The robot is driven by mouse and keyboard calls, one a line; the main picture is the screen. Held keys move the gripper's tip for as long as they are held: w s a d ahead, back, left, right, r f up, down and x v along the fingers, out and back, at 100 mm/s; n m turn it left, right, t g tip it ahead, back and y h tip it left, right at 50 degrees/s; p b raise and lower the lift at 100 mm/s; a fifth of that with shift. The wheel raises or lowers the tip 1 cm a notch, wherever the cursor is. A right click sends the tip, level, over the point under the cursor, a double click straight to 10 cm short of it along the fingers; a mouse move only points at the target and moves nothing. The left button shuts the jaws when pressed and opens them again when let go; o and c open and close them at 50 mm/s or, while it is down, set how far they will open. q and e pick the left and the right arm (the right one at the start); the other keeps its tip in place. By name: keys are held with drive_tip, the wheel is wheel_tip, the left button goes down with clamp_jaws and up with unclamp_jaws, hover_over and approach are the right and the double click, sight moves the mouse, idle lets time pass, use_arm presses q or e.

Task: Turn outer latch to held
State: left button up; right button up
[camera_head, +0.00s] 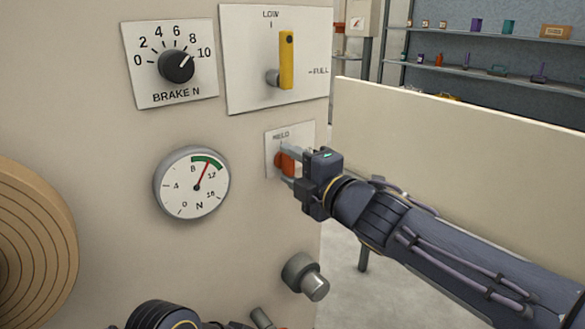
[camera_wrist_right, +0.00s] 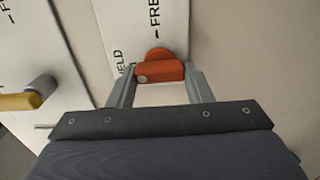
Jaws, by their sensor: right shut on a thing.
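The outer latch (camera_head: 285,162) is an orange-red knob on a small white plate (camera_head: 272,139) marked HELD, low on the machine's right side. In the right wrist view, the latch (camera_wrist_right: 160,69) sits between the fingertips, with HELD and FREE lettering on the plate beside it. My right gripper (camera_head: 287,166) is shut on the latch, one finger on each side. In the head view its fingers partly cover the latch. At the bottom edge, part of my left arm shows; its gripper is mostly cut off, with one grey finger-like part visible.
Above are a brake dial (camera_head: 177,66) and a yellow lever (camera_head: 287,60) on a LOW/FULL plate. A round gauge (camera_head: 192,183) is left of the latch. A grey knob (camera_head: 305,276) sticks out below it. A cream panel (camera_head: 450,145) stands at right.

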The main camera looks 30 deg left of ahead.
idle(0.4)
drive_tip(key=o, duration=1)
drive_tip(key=shift+d, duration=0.1)
drive_tip(key=shift+s+d, duration=0.15)
drive_tip(key=shift+d, duration=0.2)
drive_tip(key=v, duration=0.7)
